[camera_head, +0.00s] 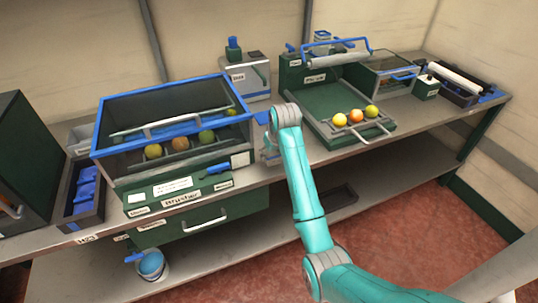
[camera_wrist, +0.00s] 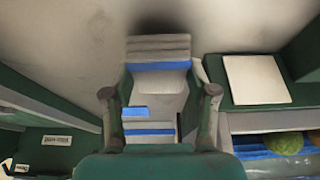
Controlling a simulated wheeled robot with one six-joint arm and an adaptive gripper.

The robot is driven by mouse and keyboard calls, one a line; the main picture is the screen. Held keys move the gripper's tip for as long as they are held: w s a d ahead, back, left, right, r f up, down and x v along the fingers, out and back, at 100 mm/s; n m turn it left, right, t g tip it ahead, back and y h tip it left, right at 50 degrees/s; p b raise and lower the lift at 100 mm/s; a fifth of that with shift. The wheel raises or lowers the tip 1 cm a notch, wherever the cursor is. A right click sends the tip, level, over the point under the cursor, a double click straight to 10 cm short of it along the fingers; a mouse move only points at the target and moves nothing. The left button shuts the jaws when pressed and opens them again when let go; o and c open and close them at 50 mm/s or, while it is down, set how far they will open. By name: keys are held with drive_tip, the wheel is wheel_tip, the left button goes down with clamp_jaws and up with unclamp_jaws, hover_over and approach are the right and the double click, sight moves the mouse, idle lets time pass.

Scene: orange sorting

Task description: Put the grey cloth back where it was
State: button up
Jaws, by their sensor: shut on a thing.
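My gripper (camera_wrist: 160,97) shows in the wrist view with its two fingers apart and a folded, pale grey thing with blue bands between them. I take this to be the grey cloth (camera_wrist: 158,80). The fingers appear to be shut on its sides, though the contact is partly hidden. In the head view my gripper hangs low over the bench, between the blue-framed glass box and the green tray unit. My own arm hides most of it there, and I cannot make out the cloth clearly.
The blue-framed box (camera_head: 98,150) on the left holds several fruits. The green tray unit (camera_head: 325,108) on the right holds three yellow and orange fruits. A grey dispenser (camera_head: 257,75) stands behind. The bench (camera_head: 330,155) has a narrow bare strip at its front.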

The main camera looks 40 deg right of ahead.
drive_tip(key=shift+f, duration=0.85)
drive_tip(key=shift+f, duration=0.15)
drive_tip(key=o, duration=1.1)
